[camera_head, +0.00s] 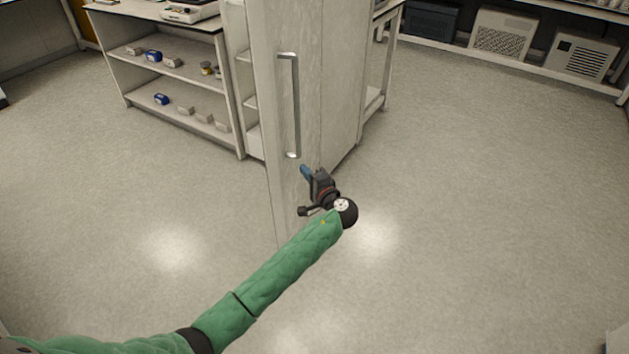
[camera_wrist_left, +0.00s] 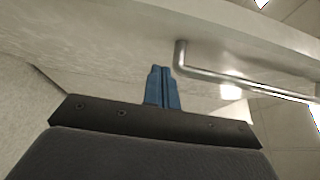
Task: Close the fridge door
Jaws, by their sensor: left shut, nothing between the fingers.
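The pale fridge door (camera_head: 272,130) stands open in the middle of the head view, with shelves showing at its left edge. Its vertical metal handle (camera_head: 295,105) faces me. My left gripper (camera_head: 305,171) is shut and empty, with blue fingertips just below and right of the handle's lower end, close to the door face. In the left wrist view the shut blue fingers (camera_wrist_left: 161,72) point toward the door (camera_wrist_left: 100,50), beside the bent end of the handle (camera_wrist_left: 182,58). I cannot tell whether they touch the door. My right gripper is not in view.
A shelf unit (camera_head: 180,35) with small boxes stands behind the door at the left. A rack (camera_head: 520,15) with ventilated boxes runs along the back right. The grey floor (camera_head: 470,220) is clear to the right and in front.

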